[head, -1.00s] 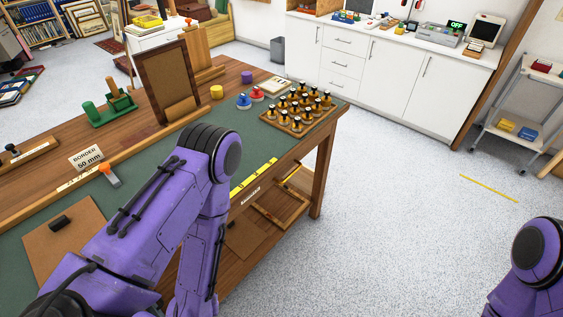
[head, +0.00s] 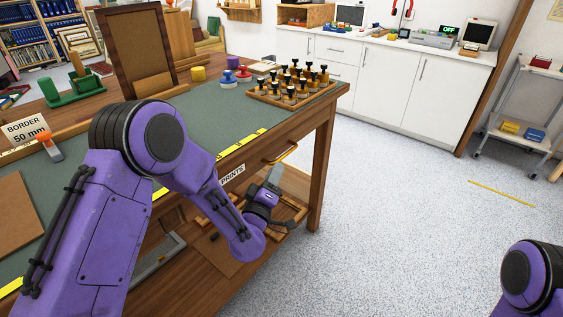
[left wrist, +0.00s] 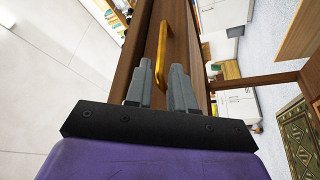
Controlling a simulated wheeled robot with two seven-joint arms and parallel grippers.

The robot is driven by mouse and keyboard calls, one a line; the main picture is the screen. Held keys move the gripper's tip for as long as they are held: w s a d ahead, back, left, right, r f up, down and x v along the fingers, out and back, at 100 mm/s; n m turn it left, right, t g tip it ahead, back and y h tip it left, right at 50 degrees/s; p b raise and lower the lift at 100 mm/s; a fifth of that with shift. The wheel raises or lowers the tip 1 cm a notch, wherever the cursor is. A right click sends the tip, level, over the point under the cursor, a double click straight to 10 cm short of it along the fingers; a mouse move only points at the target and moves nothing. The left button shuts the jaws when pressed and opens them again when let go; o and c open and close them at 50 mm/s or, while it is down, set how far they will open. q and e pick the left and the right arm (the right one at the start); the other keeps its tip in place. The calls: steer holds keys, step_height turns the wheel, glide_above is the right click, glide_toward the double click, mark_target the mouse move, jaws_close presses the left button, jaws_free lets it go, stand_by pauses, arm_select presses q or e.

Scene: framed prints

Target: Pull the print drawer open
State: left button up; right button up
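The print drawer (head: 230,176) is in the front of the workbench, under the green top, with a "PRINTS" label. It looks closed, flush with the bench front. Its brass bar handle (head: 283,152) is at the right part of the front. In the left wrist view the handle (left wrist: 162,48) stands out from the brown wooden drawer front. My left gripper (head: 273,174) is just below the handle in the head view. In the left wrist view its grey fingers (left wrist: 162,68) are apart, with the handle's near end appearing between them. Contact cannot be told. My right gripper is out of view.
The workbench (head: 215,107) carries a rack of dark-topped bottles (head: 293,87), an upright brown frame (head: 143,52) and a "BORDER 50 mm" card (head: 25,131). A lower shelf is under the bench.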

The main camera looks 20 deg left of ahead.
mark_target(282, 156)
arm_select(q)
steer(key=x, duration=0.6)
steer(key=shift+w, duration=0.2)
jaws_close()
